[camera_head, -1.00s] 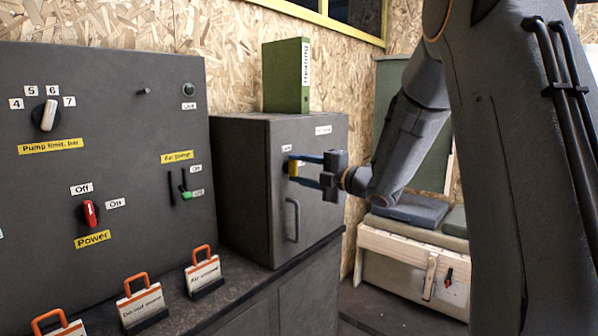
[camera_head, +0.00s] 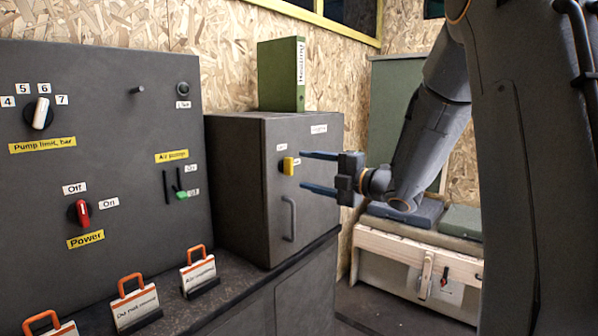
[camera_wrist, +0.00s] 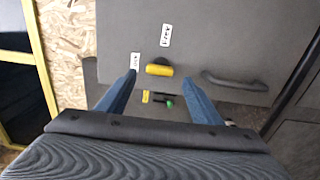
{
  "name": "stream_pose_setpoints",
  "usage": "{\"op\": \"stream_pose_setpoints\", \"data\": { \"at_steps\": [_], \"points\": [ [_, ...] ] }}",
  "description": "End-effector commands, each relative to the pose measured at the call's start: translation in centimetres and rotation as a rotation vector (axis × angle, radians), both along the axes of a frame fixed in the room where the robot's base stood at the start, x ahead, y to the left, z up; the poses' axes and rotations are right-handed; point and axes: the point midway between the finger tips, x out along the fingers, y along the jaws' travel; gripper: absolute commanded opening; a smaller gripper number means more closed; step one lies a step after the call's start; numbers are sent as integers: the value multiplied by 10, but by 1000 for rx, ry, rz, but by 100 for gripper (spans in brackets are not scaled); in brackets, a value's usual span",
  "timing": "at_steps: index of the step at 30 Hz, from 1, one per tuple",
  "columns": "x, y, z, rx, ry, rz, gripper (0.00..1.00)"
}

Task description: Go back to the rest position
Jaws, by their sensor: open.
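My gripper (camera_head: 320,171) is open and empty, its two blue fingers apart and pointing left at the grey cabinet (camera_head: 235,190). The yellow knob (camera_head: 289,166) on the cabinet door is just beyond the fingertips, with a visible gap. In the wrist view the yellow knob (camera_wrist: 159,70) lies ahead of my gripper (camera_wrist: 160,85), between and beyond the fingers. The door is shut and its handle (camera_head: 290,218) is below the knob.
A dark control panel (camera_head: 120,110) with a red power switch (camera_head: 80,213) stands left. Tags with orange handles (camera_head: 135,302) stand on the counter. A green binder (camera_head: 282,75) is on the cabinet. A white chest (camera_head: 400,262) stands behind my arm.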

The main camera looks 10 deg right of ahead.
Motion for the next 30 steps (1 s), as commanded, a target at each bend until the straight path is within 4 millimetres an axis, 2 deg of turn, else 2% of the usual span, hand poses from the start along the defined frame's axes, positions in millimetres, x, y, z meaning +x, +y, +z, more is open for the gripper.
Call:
{"op": "stream_pose_setpoints", "data": {
  "at_steps": [7, 20, 23, 26, 30],
  "points": [
    [-17, -14, 0, -1, -1, 0, 59],
    [-15, -15, -3, 16, 41, -41, 59],
    [-9, -19, -12, 60, 141, -143, 59],
    [-9, -29, -32, 140, 302, -304, 59],
    [-29, -45, -70, 285, 557, -554, 59]
  ]
}}
